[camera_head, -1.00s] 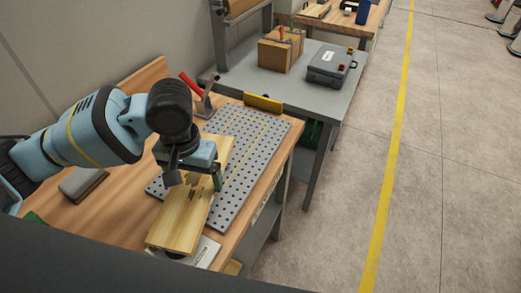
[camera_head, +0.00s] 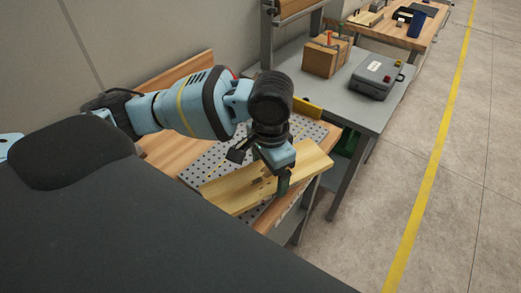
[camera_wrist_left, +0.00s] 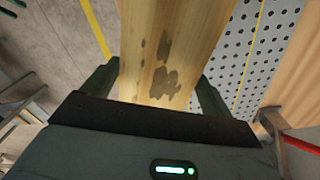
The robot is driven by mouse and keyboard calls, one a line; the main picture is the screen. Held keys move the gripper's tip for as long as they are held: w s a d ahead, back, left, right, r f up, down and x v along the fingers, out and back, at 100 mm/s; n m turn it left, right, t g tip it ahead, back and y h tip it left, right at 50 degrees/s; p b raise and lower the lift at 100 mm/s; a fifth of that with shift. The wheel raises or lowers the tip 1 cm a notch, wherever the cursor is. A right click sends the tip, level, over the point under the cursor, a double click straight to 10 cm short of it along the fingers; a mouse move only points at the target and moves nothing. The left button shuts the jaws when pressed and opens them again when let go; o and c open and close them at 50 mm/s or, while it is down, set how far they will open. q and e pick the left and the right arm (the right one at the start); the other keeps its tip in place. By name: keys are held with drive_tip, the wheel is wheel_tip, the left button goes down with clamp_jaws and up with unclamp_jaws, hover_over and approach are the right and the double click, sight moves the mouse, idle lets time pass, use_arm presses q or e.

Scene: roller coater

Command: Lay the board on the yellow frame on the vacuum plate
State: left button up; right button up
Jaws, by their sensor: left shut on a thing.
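The board (camera_head: 232,193) is light wood with dark stains. My left gripper (camera_head: 262,172) is shut across its width and holds it above the vacuum plate (camera_head: 204,165), a grey perforated plate on the wooden bench. The board lies slantwise to the plate, its right end reaching past the bench edge. In the left wrist view the board (camera_wrist_left: 168,25) runs between the two fingers (camera_wrist_left: 157,88). A thin yellow line of the frame (camera_wrist_left: 248,62) shows on the plate beside it; the board and arm hide most of the frame in the head view. My right gripper is out of view.
A yellow bar (camera_head: 308,108) stands at the plate's far end. Beyond is a grey table (camera_head: 345,100) with a cardboard box (camera_head: 322,60) and a grey case (camera_head: 373,78). Open floor (camera_head: 385,190) lies to the right.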

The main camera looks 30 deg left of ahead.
use_arm(q)
drive_tip(key=m, duration=0.5)
drive_tip(key=shift+w+d+m, duration=0.2)
drive_tip(key=shift+d+m, duration=0.1)
drive_tip(key=shift+d, duration=0.1)
drive_tip(key=m, duration=0.3)
drive_tip(key=shift+w+d, duration=0.1)
drive_tip(key=shift+d, duration=0.15)
drive_tip(key=m, duration=0.4)
drive_tip(key=shift+w+d, duration=0.15)
drive_tip(key=shift+d, duration=0.1)
drive_tip(key=m, duration=0.3)
drive_tip(key=shift+d+m, duration=0.3)
drive_tip(key=shift+m, duration=0.1)
drive_tip(key=m, duration=0.4)
drive_tip(key=d+m, duration=0.1)
drive_tip(key=m, duration=0.2)
drive_tip(key=shift+w, duration=0.25)
drive_tip(key=m, duration=0.3)
drive_tip(key=shift+w+d+m, duration=0.1)
drive_tip(key=shift+d+m, duration=0.15)
drive_tip(key=shift+m, duration=0.15)
drive_tip(key=m, duration=0.4)
drive_tip(key=shift+d, duration=0.3)
drive_tip(key=shift+w, duration=0.1)
